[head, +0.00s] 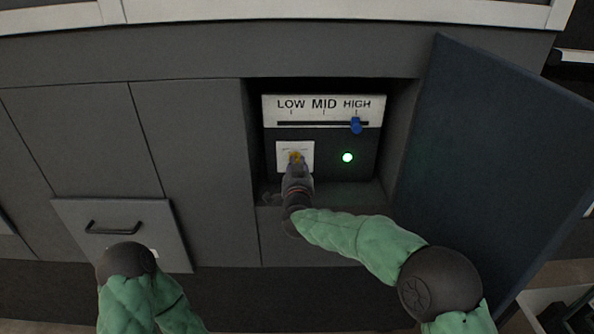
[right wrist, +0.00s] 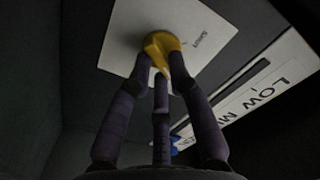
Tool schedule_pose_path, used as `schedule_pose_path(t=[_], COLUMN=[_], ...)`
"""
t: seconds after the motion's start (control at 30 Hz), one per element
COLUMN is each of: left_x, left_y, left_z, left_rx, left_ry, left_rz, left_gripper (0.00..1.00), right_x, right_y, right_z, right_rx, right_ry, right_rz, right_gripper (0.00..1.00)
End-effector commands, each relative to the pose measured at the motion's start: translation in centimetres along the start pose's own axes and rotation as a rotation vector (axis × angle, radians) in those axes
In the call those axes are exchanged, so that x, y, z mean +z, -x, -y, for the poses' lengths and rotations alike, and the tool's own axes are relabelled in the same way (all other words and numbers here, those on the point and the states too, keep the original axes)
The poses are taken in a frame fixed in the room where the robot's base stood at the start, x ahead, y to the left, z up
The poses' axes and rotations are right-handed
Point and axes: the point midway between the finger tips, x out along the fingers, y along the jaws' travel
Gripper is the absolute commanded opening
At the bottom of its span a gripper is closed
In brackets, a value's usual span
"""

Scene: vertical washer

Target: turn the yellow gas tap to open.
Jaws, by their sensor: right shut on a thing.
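The yellow gas tap (head: 296,157) sits on a small white plate (head: 308,148) at the back of an open recess in the dark cabinet. In the right wrist view the tap (right wrist: 164,43) shows between my fingertips, with the white plate (right wrist: 205,28) behind it. My right gripper (head: 296,168) reaches into the recess and is shut on the tap; in the right wrist view its fingers (right wrist: 160,68) close around it. The fingers hide part of the tap. My left arm shows at lower left, but its gripper's fingers are not visible.
Above the tap is a LOW MID HIGH panel (head: 320,105) with a blue slider (head: 356,125) at HIGH. A green light (head: 347,157) glows right of the tap. The cabinet door (head: 480,170) stands open at right. A drawer with a handle (head: 115,227) is at lower left.

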Motion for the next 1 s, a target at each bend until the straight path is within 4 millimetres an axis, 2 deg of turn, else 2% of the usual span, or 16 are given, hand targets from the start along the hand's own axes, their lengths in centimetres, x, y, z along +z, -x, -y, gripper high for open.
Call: schedule_pose_path(t=[0.1, 0.4, 1.0], left_x=[0.0, -0.1, -0.1], left_y=[-0.9, -2.0, -2.3], left_z=[0.3, 0.7, 0.8], left_rx=[0.000, 0.000, 0.000], left_ry=[0.000, 0.000, 0.000], left_rz=[0.000, 0.000, 0.000], left_gripper=[0.50, 0.50, 0.50], right_x=[0.3, 0.3, 0.2], right_y=[0.0, 0.0, 0.0], right_z=[-0.2, -0.2, -0.2], right_rx=[0.000, 0.000, 0.001], right_ry=[-0.086, -0.238, -0.293], right_rz=[0.000, 0.001, 0.001], right_gripper=[0.00, 0.00, 0.00])
